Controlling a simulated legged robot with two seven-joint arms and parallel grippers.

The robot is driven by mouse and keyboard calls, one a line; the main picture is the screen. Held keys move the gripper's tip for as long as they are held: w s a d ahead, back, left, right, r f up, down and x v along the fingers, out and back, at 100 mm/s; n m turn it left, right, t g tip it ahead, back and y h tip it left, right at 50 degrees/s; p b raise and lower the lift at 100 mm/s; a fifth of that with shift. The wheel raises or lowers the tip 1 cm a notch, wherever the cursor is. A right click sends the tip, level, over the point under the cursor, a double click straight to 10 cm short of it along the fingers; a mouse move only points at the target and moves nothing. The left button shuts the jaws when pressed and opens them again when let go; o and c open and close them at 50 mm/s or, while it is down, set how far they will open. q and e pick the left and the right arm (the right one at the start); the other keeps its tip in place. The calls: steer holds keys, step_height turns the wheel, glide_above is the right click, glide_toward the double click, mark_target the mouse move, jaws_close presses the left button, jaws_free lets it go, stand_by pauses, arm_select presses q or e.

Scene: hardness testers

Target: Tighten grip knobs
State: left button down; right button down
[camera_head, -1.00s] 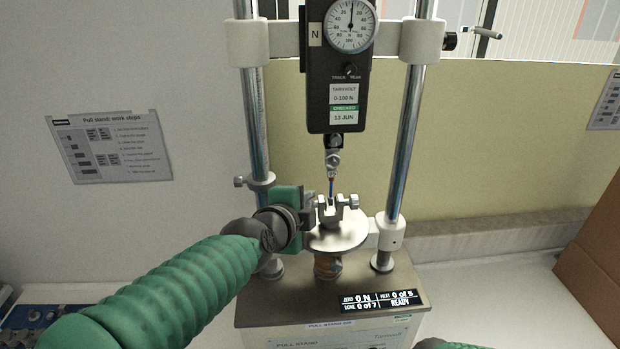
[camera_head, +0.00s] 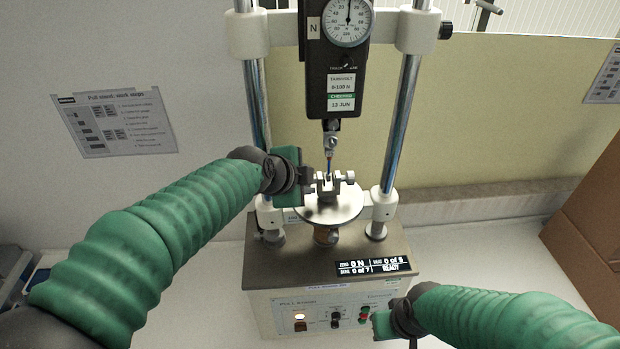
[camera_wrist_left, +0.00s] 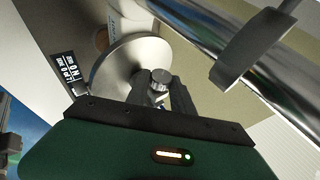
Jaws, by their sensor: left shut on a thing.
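The pull stand's lower grip (camera_head: 329,186) is a small metal clamp on a round plate (camera_head: 345,212), with a short blue-and-metal piece standing in it below the gauge hook (camera_head: 331,142). The right grip knob (camera_head: 349,177) sticks out free on the clamp's right. My left gripper (camera_head: 308,180) reaches in from the left and is shut on the left grip knob, which its fingers mostly hide in the head view. In the left wrist view the knurled knob (camera_wrist_left: 161,78) shows between the dark fingertips. My right gripper (camera_head: 375,324) is low, before the control panel; its fingers are unclear.
Two chrome columns (camera_head: 403,120) flank the grip. The dark force gauge (camera_head: 337,70) hangs above it, needle near zero. The front panel (camera_head: 300,312) has knobs and buttons. A cardboard box (camera_head: 590,215) stands at the right.

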arm_select(q)
steer(key=shift+a+f, duration=0.2)
steer(key=shift+a, duration=0.05)
steer(key=c, duration=1.4)
jaws_free()
steer(key=shift+o, duration=1.4)
steer(key=shift+a, duration=0.1)
steer(key=shift+a+r, duration=0.1)
steer(key=shift+a, duration=0.15)
steer(key=shift+s+r+b, duration=0.2)
steer(key=shift+r+b, duration=0.1)
steer(key=b+v, duration=0.4)
steer(key=v, duration=1.2)
steer(key=shift+w+a, duration=0.15)
steer(key=shift+a, duration=0.05)
arm_select(e)
steer(key=f, duration=0.4)
steer(key=shift+a+f, duration=0.4)
